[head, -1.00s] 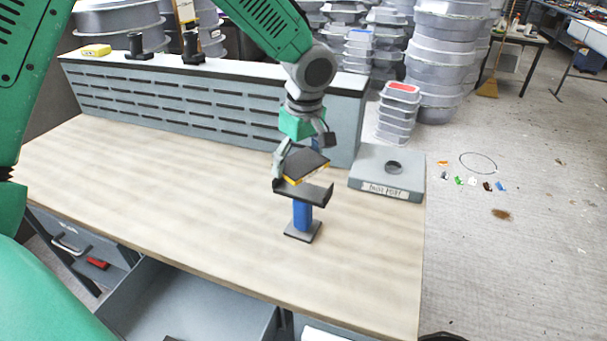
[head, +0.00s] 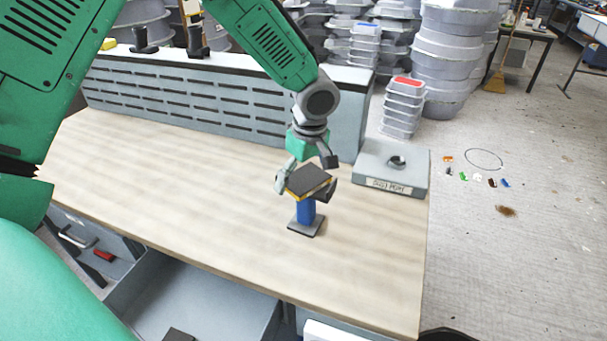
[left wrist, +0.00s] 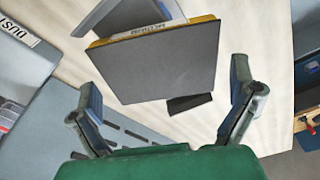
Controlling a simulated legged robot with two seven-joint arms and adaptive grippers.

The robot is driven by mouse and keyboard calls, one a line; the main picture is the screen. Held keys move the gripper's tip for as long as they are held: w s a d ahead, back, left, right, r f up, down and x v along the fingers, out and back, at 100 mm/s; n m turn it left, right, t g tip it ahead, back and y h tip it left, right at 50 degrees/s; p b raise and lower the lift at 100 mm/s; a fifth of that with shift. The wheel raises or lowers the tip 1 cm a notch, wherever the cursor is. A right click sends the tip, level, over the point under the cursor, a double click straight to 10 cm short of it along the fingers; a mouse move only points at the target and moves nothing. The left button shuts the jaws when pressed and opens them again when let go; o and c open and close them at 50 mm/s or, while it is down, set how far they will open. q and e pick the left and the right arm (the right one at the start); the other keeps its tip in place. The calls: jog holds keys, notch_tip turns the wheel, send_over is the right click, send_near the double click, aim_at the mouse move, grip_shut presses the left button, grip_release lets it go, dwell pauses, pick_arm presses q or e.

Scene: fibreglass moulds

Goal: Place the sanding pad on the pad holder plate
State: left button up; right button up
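The sanding pad (head: 308,179), dark grey on top with a yellow edge, lies over the holder plate (head: 329,191), a dark plate on a blue post (head: 306,211). The pad covers most of the plate; whether it rests fully flat cannot be told. My left gripper (head: 306,173) is just above the pad, with a finger to either side. In the left wrist view the pad (left wrist: 160,62) lies between and beyond the spread fingers (left wrist: 165,88), with a gap at the right finger. A dark corner, likely of the plate (left wrist: 189,103), shows beneath. My right gripper is out of view.
A grey dust port box (head: 391,168) stands at the table's right end. A slotted grey backboard (head: 190,100) runs along the back. An open drawer (head: 190,295) is below the front edge. The wooden tabletop (head: 180,180) is mostly clear.

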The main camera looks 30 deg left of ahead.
aim_at(308, 180)
pick_arm(q)
notch_tip(308, 180, up, 12)
jog(key=d, duration=0.1)
jog(key=shift+s+d+b, duration=0.25)
jog(key=shift+d+b, duration=0.05)
jog(key=shift+d, duration=0.05)
dwell(0.5)
